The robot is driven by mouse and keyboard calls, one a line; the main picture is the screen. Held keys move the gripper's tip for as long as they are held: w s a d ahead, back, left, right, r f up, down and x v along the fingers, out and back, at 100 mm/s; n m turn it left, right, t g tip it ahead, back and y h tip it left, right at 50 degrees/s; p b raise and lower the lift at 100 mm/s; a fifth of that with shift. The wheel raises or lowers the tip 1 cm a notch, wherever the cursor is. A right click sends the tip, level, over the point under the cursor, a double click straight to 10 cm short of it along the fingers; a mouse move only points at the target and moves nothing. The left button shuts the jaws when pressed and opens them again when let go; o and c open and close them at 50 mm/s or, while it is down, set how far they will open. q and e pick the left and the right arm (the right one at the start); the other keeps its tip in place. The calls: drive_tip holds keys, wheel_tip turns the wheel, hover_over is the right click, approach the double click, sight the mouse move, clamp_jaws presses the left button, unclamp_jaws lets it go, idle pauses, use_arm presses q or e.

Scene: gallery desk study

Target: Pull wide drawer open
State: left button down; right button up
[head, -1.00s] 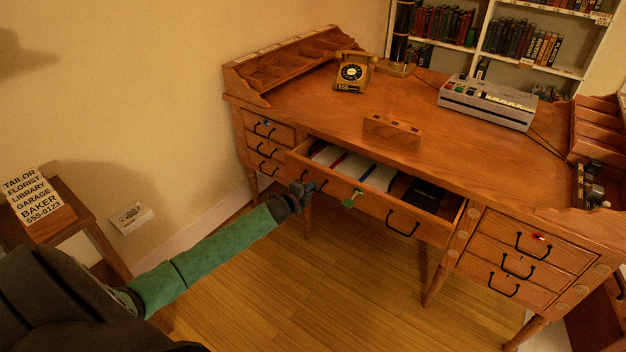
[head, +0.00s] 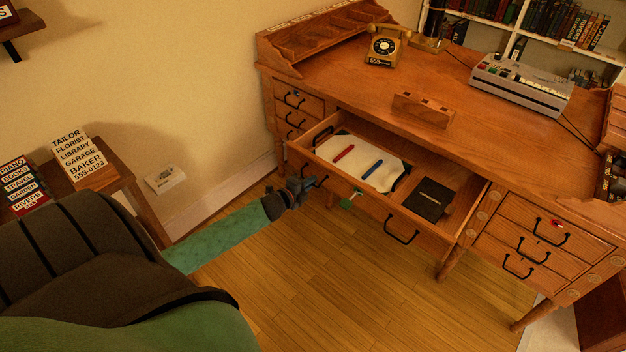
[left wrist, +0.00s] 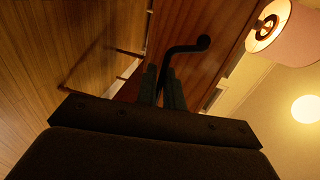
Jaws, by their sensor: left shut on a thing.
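The wide drawer (head: 372,208) in the middle of the wooden desk stands well open. It holds white paper with a red and a blue stick on it, and a black book (head: 428,199). A green key-like piece (head: 351,199) sits at its front. My left gripper (head: 300,187) is at the left black handle of the drawer front. In the left wrist view its fingers (left wrist: 163,88) are shut on the dark handle (left wrist: 187,48). The right handle (head: 402,231) is free. My right gripper is not in view.
The desk top (head: 480,110) carries a telephone (head: 386,46), a wooden block (head: 423,108) and a grey machine (head: 521,84). Small drawers (head: 535,243) flank the wide one. A side table with signs (head: 80,160) stands left. The floor before the desk is clear.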

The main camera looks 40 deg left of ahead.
use_arm(q)
drive_tip(key=c, duration=1.7)
unclamp_jaws()
